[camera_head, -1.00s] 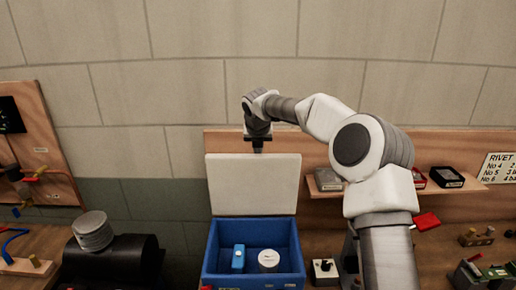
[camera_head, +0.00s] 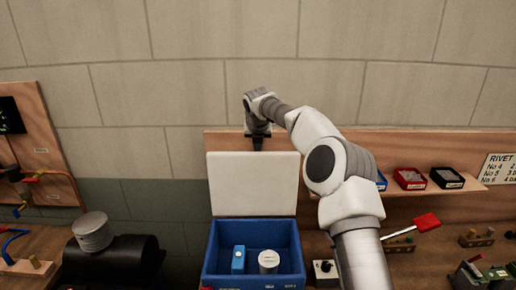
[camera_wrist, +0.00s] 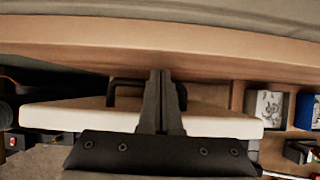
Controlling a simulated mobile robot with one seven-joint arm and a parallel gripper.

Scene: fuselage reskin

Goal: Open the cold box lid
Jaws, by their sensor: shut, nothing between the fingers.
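The cold box (camera_head: 254,284) is a blue open-topped box at the lower middle of the head view. Its white lid (camera_head: 254,184) stands upright at the back of the box, so the inside shows. A blue item (camera_head: 238,259) and a white round container (camera_head: 268,261) are inside. My gripper (camera_head: 258,148) is at the lid's top edge, shut and empty. In the wrist view the gripper (camera_wrist: 160,102) points over the lid's edge (camera_wrist: 75,115), next to a dark handle (camera_wrist: 124,84). I cannot tell whether the fingers touch the lid.
A wooden backboard (camera_head: 330,142) rises behind the lid. Small trays (camera_head: 410,178) sit on a shelf at right. A black cylinder (camera_head: 110,262) with a grey can (camera_head: 92,231) stands left of the box. A small switch box (camera_head: 325,270) is close on the right.

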